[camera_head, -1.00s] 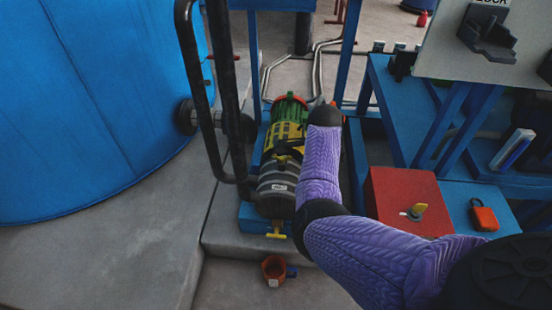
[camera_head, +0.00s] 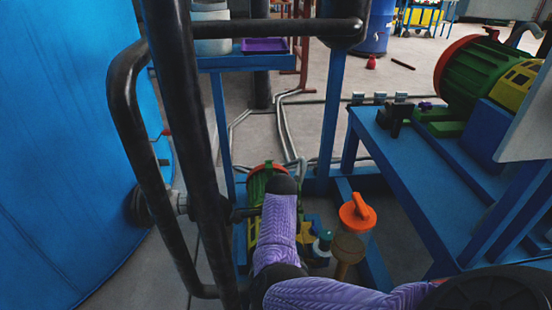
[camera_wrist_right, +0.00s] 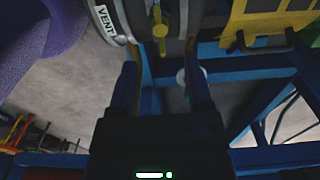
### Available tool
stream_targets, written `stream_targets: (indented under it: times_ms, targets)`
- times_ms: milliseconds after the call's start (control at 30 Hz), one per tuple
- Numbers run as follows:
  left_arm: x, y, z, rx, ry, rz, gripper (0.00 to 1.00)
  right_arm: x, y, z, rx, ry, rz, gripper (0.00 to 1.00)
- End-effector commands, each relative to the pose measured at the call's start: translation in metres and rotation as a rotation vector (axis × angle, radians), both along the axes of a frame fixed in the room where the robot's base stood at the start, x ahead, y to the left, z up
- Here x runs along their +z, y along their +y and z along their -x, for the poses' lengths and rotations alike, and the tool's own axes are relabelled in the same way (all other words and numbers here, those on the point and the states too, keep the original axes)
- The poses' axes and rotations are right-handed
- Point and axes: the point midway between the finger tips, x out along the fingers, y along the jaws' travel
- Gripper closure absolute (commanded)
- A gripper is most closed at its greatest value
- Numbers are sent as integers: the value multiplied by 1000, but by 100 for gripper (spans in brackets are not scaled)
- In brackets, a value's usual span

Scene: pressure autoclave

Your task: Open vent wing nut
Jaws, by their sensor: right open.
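The yellow wing nut (camera_wrist_right: 160,24) shows at the top of the right wrist view, against a grey round housing. A white label reading VENT (camera_wrist_right: 107,18) is to its left. My right gripper (camera_wrist_right: 160,68) is open and empty. Its two dark fingers point toward the housing, one on each side of the wing nut's line, and the nut's visible part lies above the gap. I cannot tell whether either finger touches the housing. In the head view my purple right arm covers part of the green and yellow machine (camera_head: 264,172), and the wing nut is hidden. My left gripper is not in view.
Thick black pipes (camera_head: 188,130) stand in front at left, beside a large blue tank (camera_head: 70,150). An orange-handled part (camera_head: 357,212) stands right of my arm. A blue bench (camera_head: 440,165) carries a green motor (camera_head: 480,72). Blue frame bars (camera_wrist_right: 235,72) cross behind my right fingers.

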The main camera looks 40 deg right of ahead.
Motion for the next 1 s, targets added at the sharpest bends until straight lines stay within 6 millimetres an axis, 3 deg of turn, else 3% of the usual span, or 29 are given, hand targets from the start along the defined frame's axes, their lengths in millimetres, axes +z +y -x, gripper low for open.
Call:
stream_targets:
  times_ms: [33, 233, 533, 833, 1000]
  targets:
    - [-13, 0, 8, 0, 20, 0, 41, -22, 0, 1, 0, 9, -1, 35]
    - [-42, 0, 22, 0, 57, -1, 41, -71, 0, 1, -1, 9, -1, 35]
    - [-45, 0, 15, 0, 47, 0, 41, -73, 0, 0, 0, -1, 1, 35]
    - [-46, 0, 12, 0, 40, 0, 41, -73, 0, 0, 0, 0, 0, 97]
    - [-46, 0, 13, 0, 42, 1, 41, -73, 0, 0, 0, 0, 0, 100]
